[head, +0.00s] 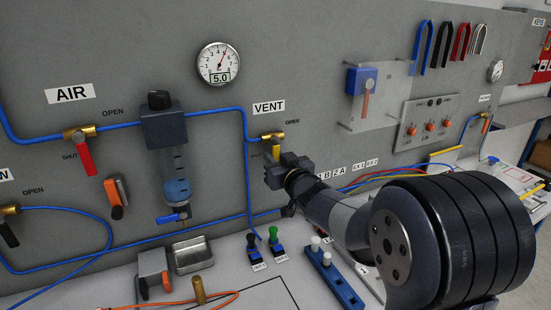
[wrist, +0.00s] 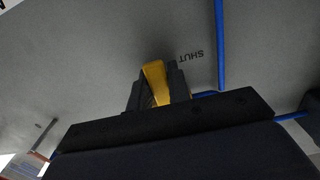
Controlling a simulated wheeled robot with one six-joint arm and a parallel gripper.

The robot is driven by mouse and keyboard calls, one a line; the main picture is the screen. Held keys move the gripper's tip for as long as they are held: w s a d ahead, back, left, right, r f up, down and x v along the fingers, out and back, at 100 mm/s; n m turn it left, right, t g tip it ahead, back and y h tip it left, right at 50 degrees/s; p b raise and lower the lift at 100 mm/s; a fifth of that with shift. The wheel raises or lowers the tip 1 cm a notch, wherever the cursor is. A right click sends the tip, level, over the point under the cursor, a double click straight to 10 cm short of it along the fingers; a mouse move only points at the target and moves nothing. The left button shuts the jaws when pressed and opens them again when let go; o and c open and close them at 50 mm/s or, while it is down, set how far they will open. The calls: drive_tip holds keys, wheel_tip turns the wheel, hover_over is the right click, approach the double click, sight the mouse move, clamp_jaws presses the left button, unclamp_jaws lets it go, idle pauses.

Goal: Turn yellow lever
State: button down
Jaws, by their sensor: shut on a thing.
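The yellow lever (head: 276,152) hangs down from a brass valve (head: 272,137) under the VENT label (head: 269,107) in the head view. My gripper (head: 278,164) is at the lever's lower end. In the wrist view the yellow lever (wrist: 155,82) stands between the two dark fingers of my gripper (wrist: 158,92), which are shut on it. The word SHUT (wrist: 190,57) is on the panel right beside the lever in the wrist view. The lever's lower end is hidden by my gripper.
A blue pipe (head: 215,111) runs to the valve and down the panel beside it. A red lever (head: 84,158) on the AIR line and a filter unit (head: 168,130) are to the left. Green and black switches (head: 273,240) stand on the bench below.

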sight(286, 131)
drive_tip(key=shift+d, duration=0.1)
idle(0.4)
drive_tip(key=shift+w+d+r+n+b, duration=0.3)
drive_tip(key=shift+d+r+n+b, duration=0.45)
drive_tip(key=shift+n, duration=2.25)
drive_tip(key=shift+w+d+r+n+b, duration=0.3)
drive_tip(key=shift+d+r+n+b, duration=0.5)
drive_tip(key=shift+n, duration=2.2)
drive_tip(key=shift+w+d+r+n+b, duration=0.3)
drive_tip(key=shift+d+r+n+b, duration=0.45)
drive_tip(key=shift+n, duration=2.25)
drive_tip(key=shift+a+r, duration=0.15)
drive_tip(key=shift+r, duration=0.05)
drive_tip(key=c, duration=1.3)
unclamp_jaws()
drive_tip(key=v, duration=1)
drive_tip(key=shift+s, duration=0.4)
